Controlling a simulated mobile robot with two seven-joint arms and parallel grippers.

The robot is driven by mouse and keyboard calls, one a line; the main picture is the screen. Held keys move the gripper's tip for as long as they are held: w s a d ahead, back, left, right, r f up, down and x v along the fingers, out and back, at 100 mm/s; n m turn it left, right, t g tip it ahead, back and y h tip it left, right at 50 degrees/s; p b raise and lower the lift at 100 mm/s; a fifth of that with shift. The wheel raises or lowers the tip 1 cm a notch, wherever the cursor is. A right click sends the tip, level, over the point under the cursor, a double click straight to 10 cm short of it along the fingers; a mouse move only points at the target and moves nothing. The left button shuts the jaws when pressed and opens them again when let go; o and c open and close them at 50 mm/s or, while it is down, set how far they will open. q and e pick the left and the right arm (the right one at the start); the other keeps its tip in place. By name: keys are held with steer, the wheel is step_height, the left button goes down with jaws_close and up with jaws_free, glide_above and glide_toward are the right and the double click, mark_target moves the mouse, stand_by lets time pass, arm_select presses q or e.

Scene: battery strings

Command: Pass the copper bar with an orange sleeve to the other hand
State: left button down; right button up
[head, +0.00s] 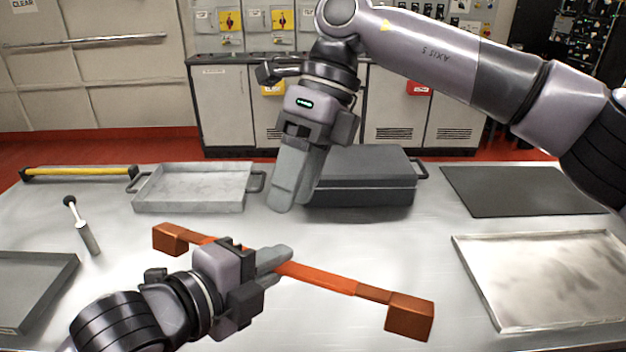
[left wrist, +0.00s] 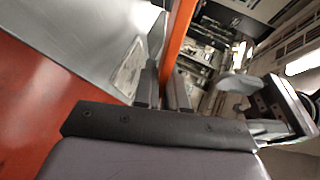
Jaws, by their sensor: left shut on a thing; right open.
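The copper bar with an orange sleeve (head: 325,278) has a copper block at each end and lies slanted across the head view, held above the table. My left gripper (head: 282,262) is shut on its sleeve, left of the bar's middle. In the left wrist view the orange sleeve (left wrist: 177,40) runs up from between the fingers of the left gripper (left wrist: 165,88). My right gripper (head: 290,195) points down behind the bar, apart from it. It is open and empty, though its fingers overlap from this angle.
On the table (head: 390,237) are a grey tray with handles (head: 193,208), a dark closed case (head: 365,195), a black mat (head: 520,205), a shallow metal tray (head: 545,324), a dark tray (head: 65,275), a small tool (head: 88,238) and a yellow bar (head: 80,171).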

mark_target(301, 270)
arm_select(q)
steer(key=shift+r, duration=0.15)
arm_select(e)
steer(key=s+f, duration=0.1)
steer(key=f, duration=0.2)
steer(key=s+f+h, duration=0.1)
steer(key=s+f, duration=0.1)
steer(key=f, duration=0.2)
steer(key=s+f+h, duration=0.1)
steer(key=f, duration=0.2)
steer(key=shift+s+d+f, duration=0.15)
steer(key=shift+s+f, duration=0.15)
steer(key=shift+f, duration=0.1)
jaws_close()
arm_select(q)
steer(key=c, duration=1.1)
jaws_free()
arm_select(e)
steer(key=shift+r, duration=0.15)
